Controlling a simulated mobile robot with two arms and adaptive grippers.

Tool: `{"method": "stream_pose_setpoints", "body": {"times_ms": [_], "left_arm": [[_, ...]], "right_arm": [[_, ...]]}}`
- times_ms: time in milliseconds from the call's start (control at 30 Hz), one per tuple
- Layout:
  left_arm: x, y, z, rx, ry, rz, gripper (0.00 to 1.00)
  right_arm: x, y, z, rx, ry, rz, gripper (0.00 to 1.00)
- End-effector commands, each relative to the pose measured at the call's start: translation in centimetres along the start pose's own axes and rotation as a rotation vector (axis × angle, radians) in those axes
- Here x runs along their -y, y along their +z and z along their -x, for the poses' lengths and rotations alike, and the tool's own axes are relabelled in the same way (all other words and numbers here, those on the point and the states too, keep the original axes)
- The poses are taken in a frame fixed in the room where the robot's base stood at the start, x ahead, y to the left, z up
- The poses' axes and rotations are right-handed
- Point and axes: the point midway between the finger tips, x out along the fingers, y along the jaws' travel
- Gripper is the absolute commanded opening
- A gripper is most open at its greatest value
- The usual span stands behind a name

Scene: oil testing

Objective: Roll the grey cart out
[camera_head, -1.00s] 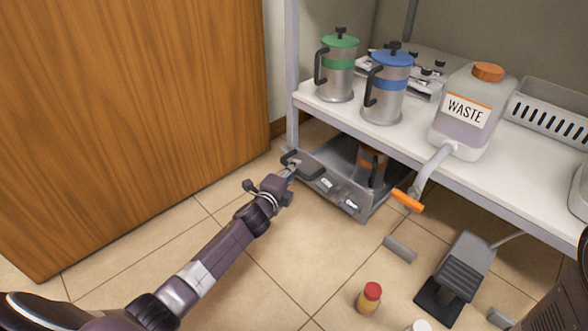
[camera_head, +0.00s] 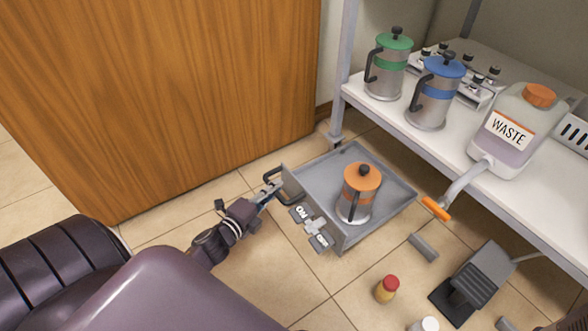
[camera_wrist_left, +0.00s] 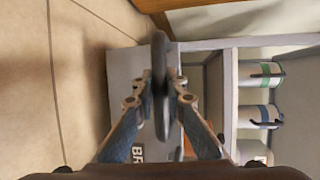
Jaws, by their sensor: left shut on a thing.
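The grey cart (camera_head: 390,190) is a low open tray on the floor, mostly out in front of the shelf unit. A steel pot with an orange lid and band (camera_head: 360,192) stands upright in it. My left gripper (camera_head: 272,188) is at the cart's near left side, shut on its dark handle. In the left wrist view the handle (camera_wrist_left: 160,85) passes between the fingers (camera_wrist_left: 160,100), and the cart's grey wall (camera_wrist_left: 125,70) lies beyond. Two pedal-like grey parts with white lettering sit on the cart's front. My right gripper is not in view.
A shelf (camera_head: 445,145) holds a green-lidded pot (camera_head: 388,66), a blue-lidded pot (camera_head: 434,95) and a waste jug (camera_head: 509,135) with an orange-ended spout. A red-capped bottle (camera_head: 387,290) and a foot pedal (camera_head: 468,282) are on the floor at right. A wooden panel (camera_head: 160,90) stands left.

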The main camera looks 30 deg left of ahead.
Motion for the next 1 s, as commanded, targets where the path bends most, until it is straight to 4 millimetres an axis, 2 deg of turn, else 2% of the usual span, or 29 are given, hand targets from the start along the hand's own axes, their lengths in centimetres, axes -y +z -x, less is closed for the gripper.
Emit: {"method": "stream_pose_setpoints", "body": {"times_ms": [33,100,333,533,900,933,1000], "left_arm": [[-0.2,0.3,1.2,-0.001,0.005,0.002,0.0],[-0.5,0.8,2.3,-0.001,0.004,0.001,0.0],[-1.1,1.8,4.8,-0.001,0.002,0.002,0.0],[-1.3,2.1,5.5,-0.003,0.0,0.002,0.0],[-1.3,2.1,5.6,-0.003,0.0,0.001,0.0],[-1.3,2.1,5.6,-0.003,0.0,0.001,0.15],[-1.3,2.1,5.6,-0.003,0.0,0.001,0.23]], "right_arm": [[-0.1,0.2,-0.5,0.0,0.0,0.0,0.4],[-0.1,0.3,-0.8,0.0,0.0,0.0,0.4],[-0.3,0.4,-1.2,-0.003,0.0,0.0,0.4],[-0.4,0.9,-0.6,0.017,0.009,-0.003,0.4],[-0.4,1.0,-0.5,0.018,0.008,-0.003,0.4],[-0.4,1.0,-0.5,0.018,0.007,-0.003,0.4],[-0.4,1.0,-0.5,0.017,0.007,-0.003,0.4]]}}
